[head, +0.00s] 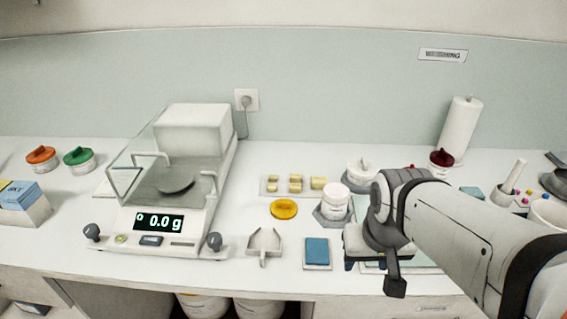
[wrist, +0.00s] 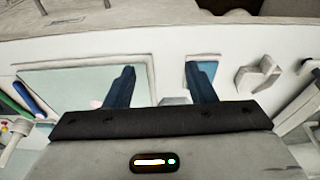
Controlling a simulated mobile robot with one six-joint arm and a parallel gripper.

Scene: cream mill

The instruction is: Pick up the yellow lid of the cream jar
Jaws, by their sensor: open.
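The yellow lid (head: 284,208) lies flat on the white counter in the head view, near the middle. A white jar (head: 335,201) without a visible lid stands upright to its right on a grey hexagonal base. I cannot tell for sure that it is the cream jar. In the wrist view my gripper (wrist: 163,84) is open, with two blue fingers spread apart and nothing between them. In the head view my gripper is to the right of the lid and nearer the front edge, partly hidden by my arm. The lid is not seen in the wrist view.
A scale (head: 187,222) reading 0.0 g stands left of the lid. A scoop (head: 264,243) and a blue pad (head: 317,252) lie in front of it. A tray of yellowish blocks (head: 267,187) lies behind. A jar with a dark red lid (head: 441,158) stands farther right.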

